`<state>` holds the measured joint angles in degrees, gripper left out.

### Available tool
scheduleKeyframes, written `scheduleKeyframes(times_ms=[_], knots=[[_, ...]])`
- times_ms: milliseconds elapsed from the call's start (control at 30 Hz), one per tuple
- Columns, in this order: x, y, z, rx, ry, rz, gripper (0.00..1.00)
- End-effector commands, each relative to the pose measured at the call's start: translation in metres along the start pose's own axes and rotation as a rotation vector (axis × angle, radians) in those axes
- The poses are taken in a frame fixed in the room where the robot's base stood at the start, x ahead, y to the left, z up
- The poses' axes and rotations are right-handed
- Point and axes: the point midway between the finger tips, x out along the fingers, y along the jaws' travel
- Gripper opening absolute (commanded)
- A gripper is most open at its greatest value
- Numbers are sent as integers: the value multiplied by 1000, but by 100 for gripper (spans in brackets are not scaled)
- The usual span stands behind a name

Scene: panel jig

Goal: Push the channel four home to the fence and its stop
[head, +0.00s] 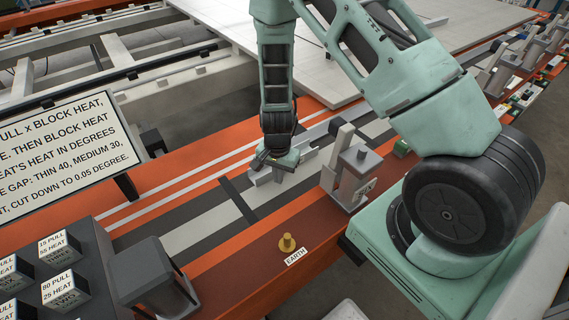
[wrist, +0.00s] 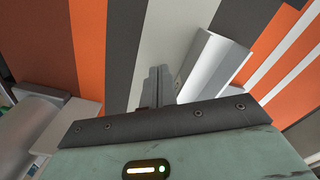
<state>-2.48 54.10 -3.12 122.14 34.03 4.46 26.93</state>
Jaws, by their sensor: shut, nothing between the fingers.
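My gripper (head: 270,166) points down over the striped jig bed, its fingers together and empty. In the wrist view the shut fingers (wrist: 158,82) stand over a pale grey strip. A bright metal channel (wrist: 213,66) lies just right of them there, tilted in the picture. I cannot tell whether the fingers touch it. In the head view a pale metal piece (head: 308,154) shows beside the gripper, partly hidden by it. I see no number on the channel. A dark crossbar (head: 238,200) lies across the strips left of the gripper; I cannot tell if it is the stop. The fence is not clearly identifiable.
A grey clamp block (head: 352,177) stands right of the gripper on the bed's near side. A brass EARTH knob (head: 287,243) stands on the near orange edge. A sign (head: 65,140) and labelled blocks (head: 68,290) are at left. The strips left of the crossbar are clear.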

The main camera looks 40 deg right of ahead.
Motion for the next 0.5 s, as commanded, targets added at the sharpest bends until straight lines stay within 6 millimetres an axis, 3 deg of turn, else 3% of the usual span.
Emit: scheduleKeyframes(times_ms=[500], knots=[[-34,0,0,0,0,0,0]])
